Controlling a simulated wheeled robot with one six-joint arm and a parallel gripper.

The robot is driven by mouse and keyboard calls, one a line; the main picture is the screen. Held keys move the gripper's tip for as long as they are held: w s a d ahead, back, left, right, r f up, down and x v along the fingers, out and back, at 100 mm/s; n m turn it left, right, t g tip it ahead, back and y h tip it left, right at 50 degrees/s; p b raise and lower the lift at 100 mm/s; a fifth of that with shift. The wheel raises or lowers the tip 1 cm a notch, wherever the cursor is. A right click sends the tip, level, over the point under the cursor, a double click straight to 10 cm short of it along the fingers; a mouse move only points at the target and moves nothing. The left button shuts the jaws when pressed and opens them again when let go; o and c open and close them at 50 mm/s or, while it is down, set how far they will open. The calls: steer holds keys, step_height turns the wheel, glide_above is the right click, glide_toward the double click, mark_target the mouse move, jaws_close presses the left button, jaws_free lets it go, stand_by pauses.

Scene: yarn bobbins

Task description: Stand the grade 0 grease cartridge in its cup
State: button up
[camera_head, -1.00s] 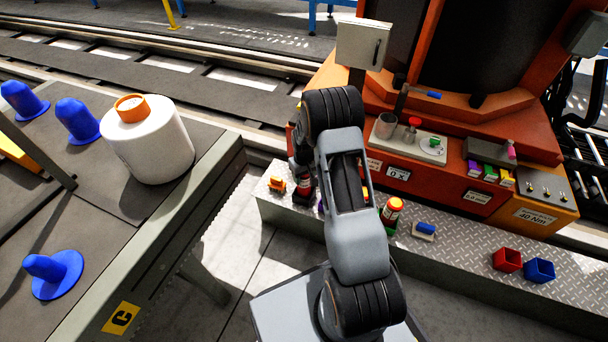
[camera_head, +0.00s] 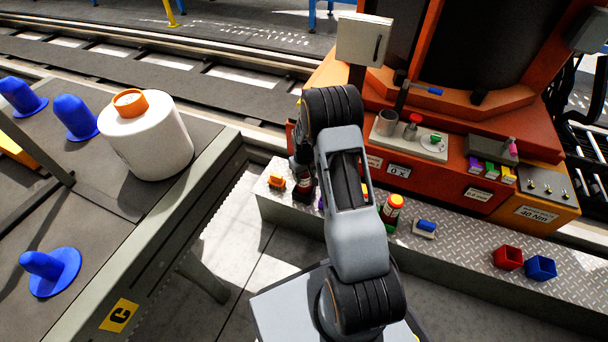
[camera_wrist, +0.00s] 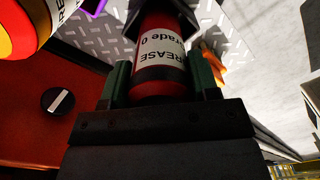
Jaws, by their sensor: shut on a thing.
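The grade 0 grease cartridge (camera_wrist: 160,62) is red with a white label reading "GREASE Grade 0". In the wrist view it lies between the two green-sided fingers of my gripper (camera_wrist: 158,85), which is shut on it. Its far end meets a dark, angular piece (camera_wrist: 187,14) that looks like a cup; I cannot tell whether the cartridge is inside it or only in front of it. My arm hides the fingertips there.
Another cartridge with an orange-yellow cap (camera_head: 395,202) stands in a green holder on the ledge (camera_head: 455,254), right of my arm. An orange item (camera_head: 277,181) sits to the left. A blue-topped block (camera_head: 425,228), a red bin (camera_head: 508,257) and a blue bin (camera_head: 541,268) stand further right.

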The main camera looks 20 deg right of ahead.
steer(key=o, duration=1.2)
steer(key=shift+o, duration=0.2)
step_height(320, 180, up, 14)
steer(key=p, duration=0.5)
steer(key=shift+f, duration=0.15)
steer(key=s+a+r+t+p, duration=0.1)
steer(key=s+a+r+p, duration=0.25)
steer(key=r+p, duration=0.7)
steer(key=s+a+r+t+p, duration=0.15)
steer(key=s+r+p, duration=0.35)
steer(key=r, duration=1.1)
steer(key=s+a+r+p, duration=0.35)
steer(key=r+p, duration=0.35)
steer(key=r, duration=0.6)
steer(key=s+a+r+t+p, duration=0.1)
steer(key=s+a+r+p, duration=0.1)
steer(key=s+r+p, duration=0.7)
step_height(320, 180, up, 3)
steer(key=shift+s+a+f+m, duration=0.1)
steer(key=shift+s+a+m, duration=0.15)
steer(key=shift+s+m, duration=0.2)
